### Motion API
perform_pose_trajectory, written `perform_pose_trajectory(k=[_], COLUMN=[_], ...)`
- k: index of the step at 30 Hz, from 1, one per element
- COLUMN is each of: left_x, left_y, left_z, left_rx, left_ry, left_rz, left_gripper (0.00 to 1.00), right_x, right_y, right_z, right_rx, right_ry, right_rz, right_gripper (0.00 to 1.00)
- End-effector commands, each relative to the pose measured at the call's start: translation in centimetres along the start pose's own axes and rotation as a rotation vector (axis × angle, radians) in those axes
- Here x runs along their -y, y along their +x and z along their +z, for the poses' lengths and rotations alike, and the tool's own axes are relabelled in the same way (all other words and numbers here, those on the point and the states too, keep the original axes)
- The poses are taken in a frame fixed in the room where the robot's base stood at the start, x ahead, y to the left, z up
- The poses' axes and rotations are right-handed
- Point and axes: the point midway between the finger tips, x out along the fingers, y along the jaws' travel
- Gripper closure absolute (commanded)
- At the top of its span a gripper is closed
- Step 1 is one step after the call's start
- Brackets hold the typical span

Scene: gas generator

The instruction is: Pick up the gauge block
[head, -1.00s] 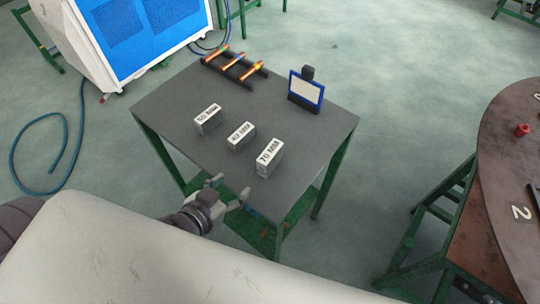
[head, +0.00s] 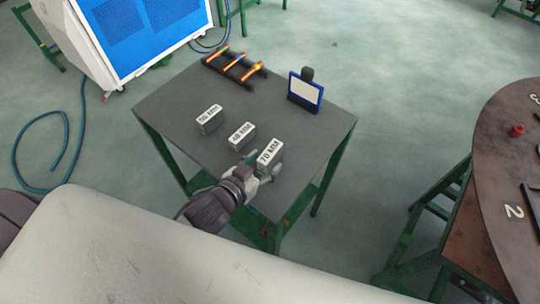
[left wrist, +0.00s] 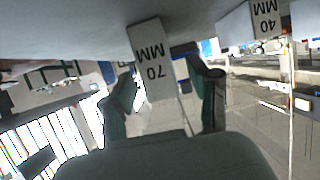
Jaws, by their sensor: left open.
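Three light gauge blocks with black lettering stand in a row on the grey table (head: 300,135). The 70 MM block (head: 269,153) is nearest to me, the 40 MM block (head: 242,136) is in the middle, and the third block (head: 209,119) is farthest left, its number hard to read. My left gripper (head: 262,168) is open at the near side of the 70 MM block. In the left wrist view the 70 MM block (left wrist: 154,60) lies between the two spread fingers; contact cannot be told. The 40 MM block (left wrist: 265,20) is off to the right there. My right gripper is not in view.
A rack with orange-tipped rods (head: 233,65) and a blue-framed stand (head: 305,90) sit at the table's back. A round table (head: 490,150) with a red piece (head: 516,130) is at the right. The table's right side is clear.

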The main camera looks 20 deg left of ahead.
Motion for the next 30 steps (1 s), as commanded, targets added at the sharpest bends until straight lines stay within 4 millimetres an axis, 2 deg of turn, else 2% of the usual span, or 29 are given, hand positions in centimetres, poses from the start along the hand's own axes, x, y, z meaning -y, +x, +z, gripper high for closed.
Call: perform_pose_trajectory(k=[1,6,15,25,26,30], left_x=[0.1,0.0,0.0,0.0,0.0,0.0], left_y=[0.9,3.0,3.5,3.4,3.4,3.4], left_z=[-0.4,-0.2,0.0,0.0,0.0,0.0], left_rx=[-0.002,-0.002,-0.001,0.000,0.000,0.000], left_ry=[0.002,0.001,0.000,0.000,0.000,0.000], left_rz=[-0.002,-0.001,0.000,0.000,0.000,0.000], left_gripper=[0.40,0.40,0.41,0.96,1.00,1.00], right_x=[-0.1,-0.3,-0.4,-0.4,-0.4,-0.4], right_y=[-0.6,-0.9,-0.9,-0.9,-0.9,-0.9], right_z=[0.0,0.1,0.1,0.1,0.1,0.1], right_rx=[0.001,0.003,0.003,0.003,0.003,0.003], right_ry=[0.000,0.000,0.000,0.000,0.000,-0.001], right_rz=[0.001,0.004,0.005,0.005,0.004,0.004], right_gripper=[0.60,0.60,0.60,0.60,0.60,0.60])
